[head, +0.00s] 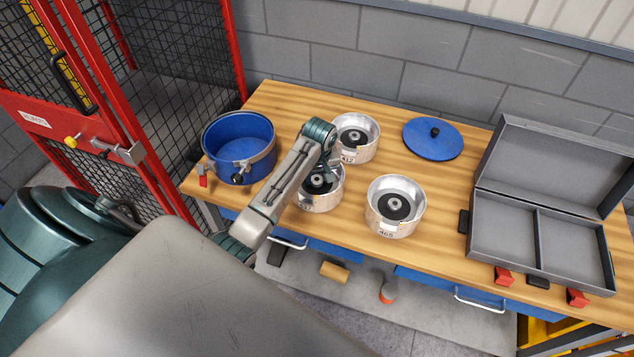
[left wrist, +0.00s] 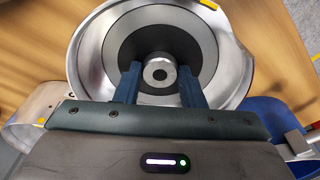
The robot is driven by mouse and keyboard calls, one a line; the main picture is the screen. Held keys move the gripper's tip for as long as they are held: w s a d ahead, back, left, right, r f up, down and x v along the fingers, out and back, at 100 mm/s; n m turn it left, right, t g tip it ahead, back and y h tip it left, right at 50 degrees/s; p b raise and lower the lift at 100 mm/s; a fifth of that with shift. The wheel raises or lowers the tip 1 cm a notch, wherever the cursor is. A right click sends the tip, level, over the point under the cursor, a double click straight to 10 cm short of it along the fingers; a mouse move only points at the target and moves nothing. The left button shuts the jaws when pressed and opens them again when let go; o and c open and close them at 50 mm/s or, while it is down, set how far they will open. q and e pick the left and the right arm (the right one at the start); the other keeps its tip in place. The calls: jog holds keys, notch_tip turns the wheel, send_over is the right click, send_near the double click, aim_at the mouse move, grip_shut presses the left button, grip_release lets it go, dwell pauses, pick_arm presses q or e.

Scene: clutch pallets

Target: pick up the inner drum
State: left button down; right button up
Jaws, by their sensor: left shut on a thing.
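Three silver inner drums with dark discs and small central hubs stand on the wooden table. One inner drum (head: 325,203) is under my left gripper (head: 320,174), partly hidden by my arm. In the left wrist view, my left gripper (left wrist: 157,75) has its two blue fingers on either side of the hub of this inner drum (left wrist: 88,60), shut on it. The drum appears upright; I cannot tell whether it is clear of the table. A second drum (head: 370,153), labelled 412, stands just behind it. A third (head: 410,225), labelled 465, stands to its right. My right gripper is not in view.
A blue open drum with a clamp ring (head: 225,165) stands at the table's left end. A blue lid (head: 433,140) lies at the back. An open grey case (head: 503,228) with two compartments is at right. A red mesh fence (head: 172,130) borders the left.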

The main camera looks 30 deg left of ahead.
pick_arm(q)
jog(key=shift+w+r, duration=0.15)
jog(key=shift+r, duration=0.1)
jog(key=shift+a+f, duration=0.1)
